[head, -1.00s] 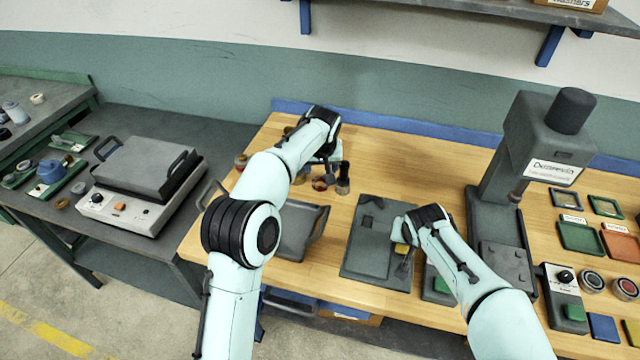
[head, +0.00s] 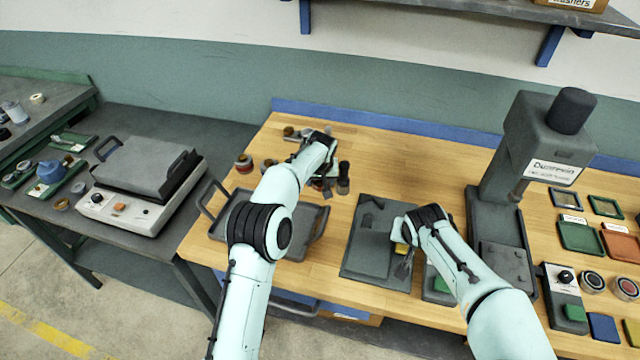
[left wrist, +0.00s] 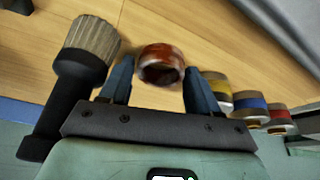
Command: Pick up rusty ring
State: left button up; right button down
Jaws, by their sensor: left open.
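The rusty ring (left wrist: 161,64), reddish brown and hollow, lies on the wooden bench top in the left wrist view. It sits between the two blue fingers of my left gripper (left wrist: 157,74), which are open with a gap on either side. My right gripper (head: 402,250) is over the dark grey plate (head: 365,240), by a small yellow piece. Its fingers are too small to read.
The brush (left wrist: 82,58) stands close beside the left finger. Several spools with yellow (left wrist: 218,92), blue and red bands are right of the gripper. A grey handled tray (head: 285,245) lies under my left arm. A press (head: 545,150) stands right; bare wood lies behind the plate.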

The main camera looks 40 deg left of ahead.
pick_arm(q)
jog(key=c, duration=0.7)
notch_tip(320, 180, up, 10)
jog(key=shift+c, duration=0.2)
jog(key=d+f+m, duration=0.1)
jog(key=d, duration=0.5)
jog(key=d+f+m, duration=0.1)
jog(key=d, duration=0.4)
jog(key=d+m+h, duration=0.1)
jog(key=d, duration=0.5)
jog(key=shift+s+d+f+t, duration=0.3)
jog(key=shift+f+t, duration=0.1)
